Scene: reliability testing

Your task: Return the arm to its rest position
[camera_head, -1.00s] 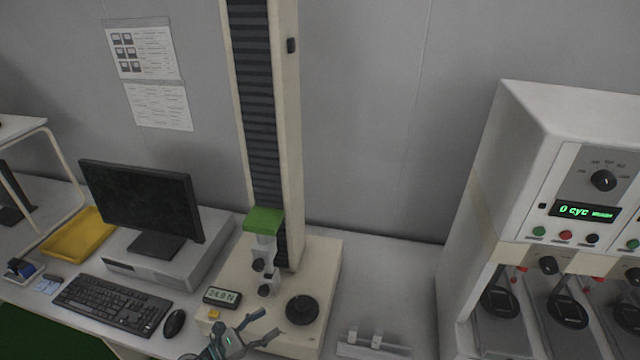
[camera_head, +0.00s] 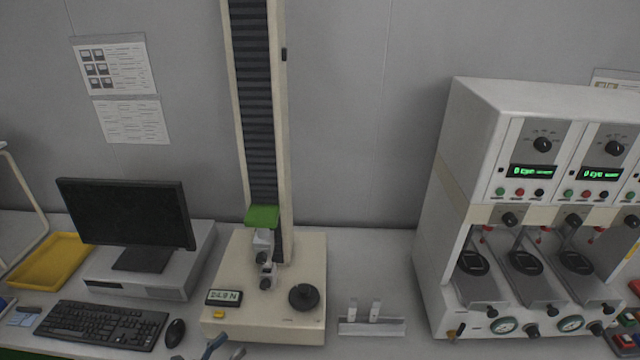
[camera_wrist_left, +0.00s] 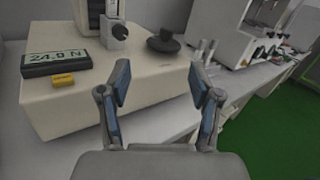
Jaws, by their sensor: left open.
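My left gripper (camera_head: 222,348) shows only by its fingertips at the bottom edge of the head view, in front of the test stand's base. In the left wrist view the left gripper (camera_wrist_left: 160,88) is open, its two blue-padded fingers apart with nothing between them. The tall test stand (camera_head: 268,318) has a cream base, a column and a green-topped fixture (camera_head: 262,216). Its small display (camera_head: 224,297) reads 24.9 N. The base also shows in the left wrist view (camera_wrist_left: 75,115), beyond the fingers. My right gripper is not in view.
A monitor (camera_head: 125,215), keyboard (camera_head: 100,328), mouse (camera_head: 175,333) and yellow tray (camera_head: 48,262) are at left. A small metal holder (camera_head: 372,328) stands right of the base. A white multi-station tester (camera_head: 480,150) fills the right.

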